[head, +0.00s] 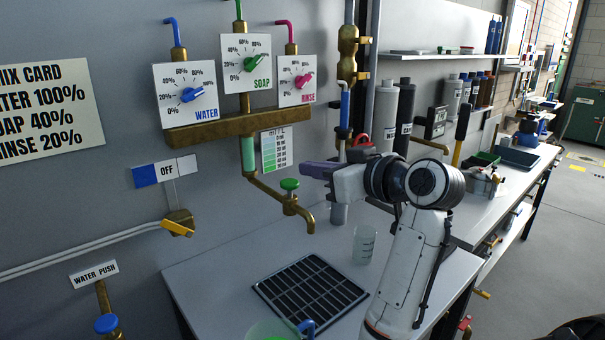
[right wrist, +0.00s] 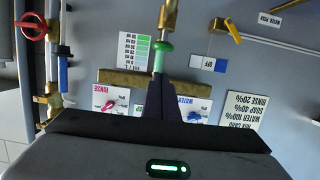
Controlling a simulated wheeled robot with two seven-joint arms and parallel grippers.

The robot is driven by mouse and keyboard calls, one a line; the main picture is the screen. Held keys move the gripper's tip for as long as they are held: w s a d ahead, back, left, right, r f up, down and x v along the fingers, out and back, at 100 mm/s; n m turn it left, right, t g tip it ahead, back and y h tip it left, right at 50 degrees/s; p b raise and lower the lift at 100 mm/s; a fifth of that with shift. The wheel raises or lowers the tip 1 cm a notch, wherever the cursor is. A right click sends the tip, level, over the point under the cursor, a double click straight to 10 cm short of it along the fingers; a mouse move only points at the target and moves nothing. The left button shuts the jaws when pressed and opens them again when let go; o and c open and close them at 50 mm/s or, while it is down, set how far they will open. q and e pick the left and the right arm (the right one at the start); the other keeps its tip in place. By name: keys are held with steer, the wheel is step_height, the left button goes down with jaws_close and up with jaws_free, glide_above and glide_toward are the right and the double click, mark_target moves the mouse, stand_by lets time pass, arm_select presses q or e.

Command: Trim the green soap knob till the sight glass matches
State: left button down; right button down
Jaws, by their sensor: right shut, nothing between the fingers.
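The green soap knob (head: 257,65) sits on the middle white dial card, its pointer tilted to the upper right. The sight glass (head: 248,154) below the brass manifold is filled green. A chart of green bands (head: 276,149) hangs just right of it. My right gripper (head: 306,169) is shut and empty, in front of the wall, below and right of the soap knob and apart from it. In the right wrist view, upside down, its dark fingers (right wrist: 160,82) cover most of the soap dial, with the chart (right wrist: 134,50) beside them. My left gripper is out of view.
The blue water knob (head: 190,94) and pink rinse knob (head: 304,79) flank the soap dial. A brass tap with a green handle (head: 289,184) hangs below. A beaker (head: 365,245) and black grate (head: 310,290) are on the bench. A yellow lever (head: 177,228) is at left.

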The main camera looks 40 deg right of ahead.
steer(key=shift+v, duration=2.6)
steer(key=shift+r, duration=0.1)
